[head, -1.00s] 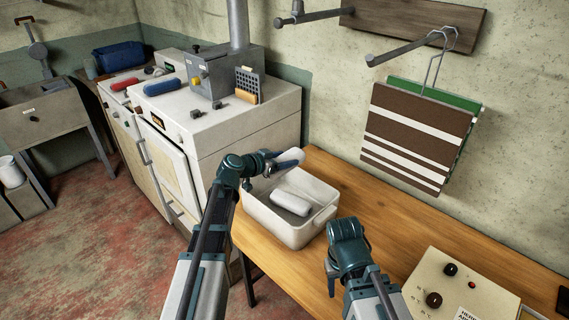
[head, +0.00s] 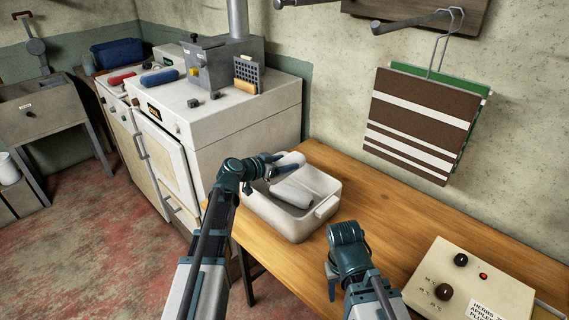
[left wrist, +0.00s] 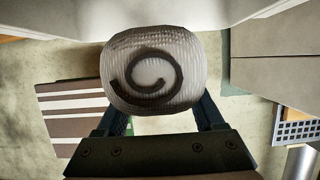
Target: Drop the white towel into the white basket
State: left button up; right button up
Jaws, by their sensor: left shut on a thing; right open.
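A rolled white towel (head: 291,158) is in my left gripper (head: 281,166), which is shut on it above the back left part of the white basket. In the left wrist view the towel's spiral end (left wrist: 152,70) shows between the fingers. The white basket (head: 282,222) stands on the wooden table. Another white roll (head: 293,191) lies inside it, just below the held towel; whether the two touch is hard to tell. My right gripper (head: 333,277) is open and empty, low in front of the basket's right side.
The wooden table (head: 375,215) is bare to the right of the basket, up to a control box (head: 470,285) with knobs. A white stove (head: 235,125) stands close on the left. A striped brown towel (head: 420,125) hangs on the wall behind.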

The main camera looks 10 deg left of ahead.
pick_arm(q)
jog(key=o, duration=1.5)
jog(key=shift+c, duration=0.2)
jog(key=p+v, duration=0.4)
jog(key=v, duration=1)
jog(key=shift+p, duration=0.35)
pick_arm(e)
jog(key=shift+r, duration=2.4)
pick_arm(q)
jog(key=shift+d, duration=0.1)
